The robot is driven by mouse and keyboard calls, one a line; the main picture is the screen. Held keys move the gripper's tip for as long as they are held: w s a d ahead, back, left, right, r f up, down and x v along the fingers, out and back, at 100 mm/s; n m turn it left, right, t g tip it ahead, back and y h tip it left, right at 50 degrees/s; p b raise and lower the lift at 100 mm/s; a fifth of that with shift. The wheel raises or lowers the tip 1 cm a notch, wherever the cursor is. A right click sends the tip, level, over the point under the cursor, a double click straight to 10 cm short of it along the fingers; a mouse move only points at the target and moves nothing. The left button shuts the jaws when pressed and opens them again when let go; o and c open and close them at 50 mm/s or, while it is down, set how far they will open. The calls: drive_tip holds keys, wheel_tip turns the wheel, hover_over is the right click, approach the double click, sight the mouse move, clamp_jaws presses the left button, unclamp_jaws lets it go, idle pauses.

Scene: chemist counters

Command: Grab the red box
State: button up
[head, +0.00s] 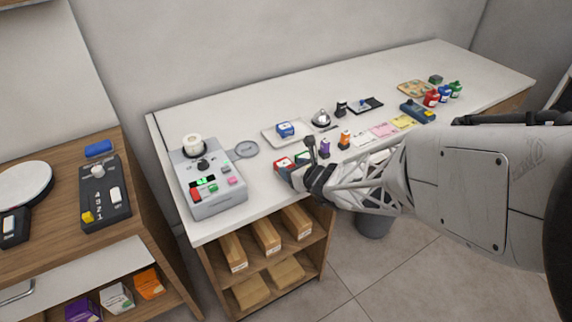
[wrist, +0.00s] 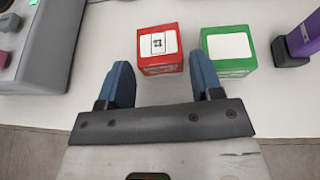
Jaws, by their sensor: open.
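The red box (wrist: 160,62) stands on the white counter in the wrist view, with a white label on its top. It lies just beyond the tips of my gripper (wrist: 162,80), roughly centred between them. My gripper is open, its two blue fingers apart with nothing between them. In the head view the red box (head: 283,163) shows near the counter's front edge, with my gripper (head: 300,168) right beside it and partly covering the area.
A green box (wrist: 229,52) stands close to the right of the red box, near the right finger. A purple item (wrist: 303,36) stands farther right. A grey device (wrist: 45,45) is at the left. The counter's front edge (wrist: 40,124) runs below the gripper.

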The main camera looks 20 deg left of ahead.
sight(284, 163)
drive_tip(key=shift+x, duration=2.55)
drive_tip(key=shift+r, duration=0.1)
drive_tip(key=c, duration=0.6)
drive_tip(key=shift+r, duration=0.65)
wheel_tip(284, 163, up, 2)
drive_tip(key=shift+r, duration=0.1)
drive_tip(key=s+d, duration=0.4)
drive_tip(key=s, duration=0.3)
drive_tip(key=s+d+r, duration=0.1)
drive_tip(key=s+d, duration=0.3)
drive_tip(key=s, duration=0.3)
drive_tip(key=shift+r, duration=0.25)
